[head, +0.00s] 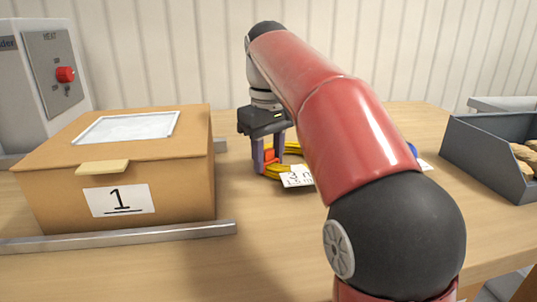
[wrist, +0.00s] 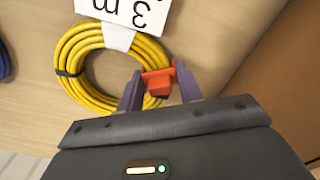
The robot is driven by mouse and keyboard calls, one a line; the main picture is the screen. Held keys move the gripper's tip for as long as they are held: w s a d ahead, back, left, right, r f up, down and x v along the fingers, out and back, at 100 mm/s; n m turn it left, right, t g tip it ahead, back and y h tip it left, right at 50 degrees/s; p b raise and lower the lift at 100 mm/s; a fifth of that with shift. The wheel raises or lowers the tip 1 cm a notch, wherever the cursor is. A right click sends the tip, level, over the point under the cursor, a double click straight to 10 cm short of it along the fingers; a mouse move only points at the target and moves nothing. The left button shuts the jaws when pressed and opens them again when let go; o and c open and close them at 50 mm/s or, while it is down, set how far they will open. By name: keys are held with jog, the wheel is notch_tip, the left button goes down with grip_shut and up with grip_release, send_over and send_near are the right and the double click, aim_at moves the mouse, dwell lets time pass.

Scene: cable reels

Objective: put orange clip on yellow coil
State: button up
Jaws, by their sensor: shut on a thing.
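My gripper (wrist: 159,88) is shut on the orange clip (wrist: 158,80), which sits between its two purple-grey fingertips. In the wrist view the clip overlaps the edge of the yellow coil (wrist: 74,51); I cannot tell whether it grips the strands. The coil lies flat on the table with a white band, a dark tie and a white label reading "3 m" (wrist: 130,8). In the head view my gripper (head: 268,162) points down at the coil (head: 273,173), with the orange clip (head: 269,154) between its fingers. My arm hides part of the coil.
A cardboard box (head: 170,189) marked "1" stands left of the gripper, with a metal rail (head: 120,237) before it. A grey bin (head: 485,160) of brown pieces is at right. A blue coil (head: 412,150) shows behind my arm. A grey heat sealer (head: 45,75) stands back left.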

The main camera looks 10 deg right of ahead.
jog(key=shift+f, duration=0.25)
jog(key=shift+c, duration=0.4)
jog(key=o, duration=1.4)
jog(key=shift+r, duration=0.1)
jog(key=shift+r+p, duration=0.6)
jog(key=shift+r, duration=2.9)
